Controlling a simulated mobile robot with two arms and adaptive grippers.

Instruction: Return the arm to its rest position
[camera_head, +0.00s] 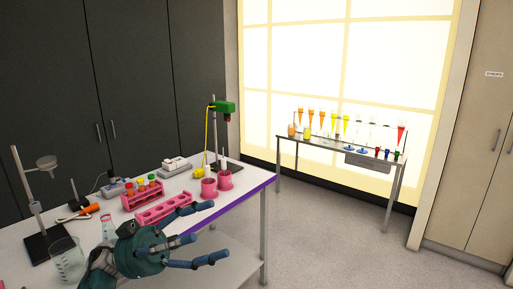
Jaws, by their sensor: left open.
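My left gripper (203,236) is in the head view at the lower middle. Its dark teal body has blue fingers that point right and are spread apart, with nothing between them. It is in front of the near edge of the white lab table (237,192), close to the pink rack (165,208). The gripper covers part of the table's edge and front. My right gripper does not show.
The table holds a glass beaker (67,262), a rack with coloured tubes (142,192), two pink cups (209,188) and a stand with a green clamp (223,107). A second table (318,143) with juice samples stands by the bright window. Floor between is clear.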

